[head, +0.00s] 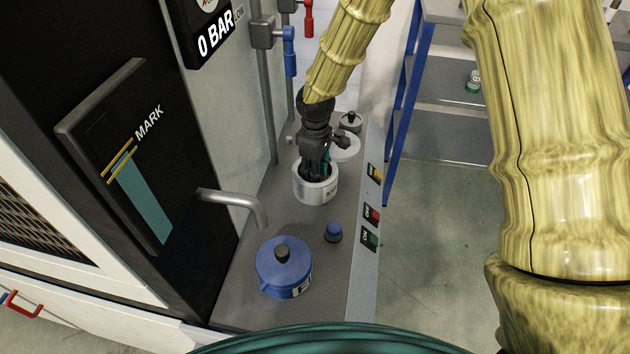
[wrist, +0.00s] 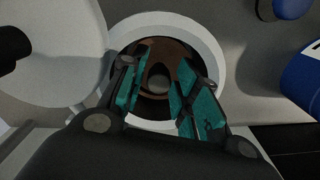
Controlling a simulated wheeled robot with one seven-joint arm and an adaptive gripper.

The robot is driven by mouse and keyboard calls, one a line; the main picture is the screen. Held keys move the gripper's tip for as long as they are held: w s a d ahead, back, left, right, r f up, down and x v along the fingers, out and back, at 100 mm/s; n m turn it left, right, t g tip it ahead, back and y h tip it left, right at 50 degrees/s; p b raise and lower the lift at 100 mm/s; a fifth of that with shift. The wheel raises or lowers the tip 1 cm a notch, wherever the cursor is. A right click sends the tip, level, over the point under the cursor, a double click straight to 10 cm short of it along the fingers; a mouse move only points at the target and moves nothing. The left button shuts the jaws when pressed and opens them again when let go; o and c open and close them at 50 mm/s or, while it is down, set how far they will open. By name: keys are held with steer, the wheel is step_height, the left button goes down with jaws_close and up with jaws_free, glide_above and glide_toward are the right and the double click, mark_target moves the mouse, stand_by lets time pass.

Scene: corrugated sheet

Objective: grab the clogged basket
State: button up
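A white round pot (head: 318,192) stands open on the grey counter, with my gripper (head: 317,168) reaching down into its mouth. In the wrist view the pot's white rim (wrist: 210,42) surrounds a dark brown interior, which I take to be the clogged basket (wrist: 165,55). A grey rounded knob (wrist: 158,83) shows in its middle. My gripper's teal-padded fingers (wrist: 160,100) are apart, one on each side of the knob. I see a gap between the pads and the knob. The basket's lower part is hidden.
A white disc (head: 346,148) lies behind the pot, near a grey-lidded pot (head: 350,122). A blue lidded pot (head: 284,268), a blue knob (head: 333,232) and a metal spout (head: 235,201) are nearer. Labelled buttons (head: 371,214) line the counter's right edge. The black panel (head: 125,150) bounds the left.

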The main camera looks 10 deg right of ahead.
steer(key=shift+w, duration=0.1)
jaws_close()
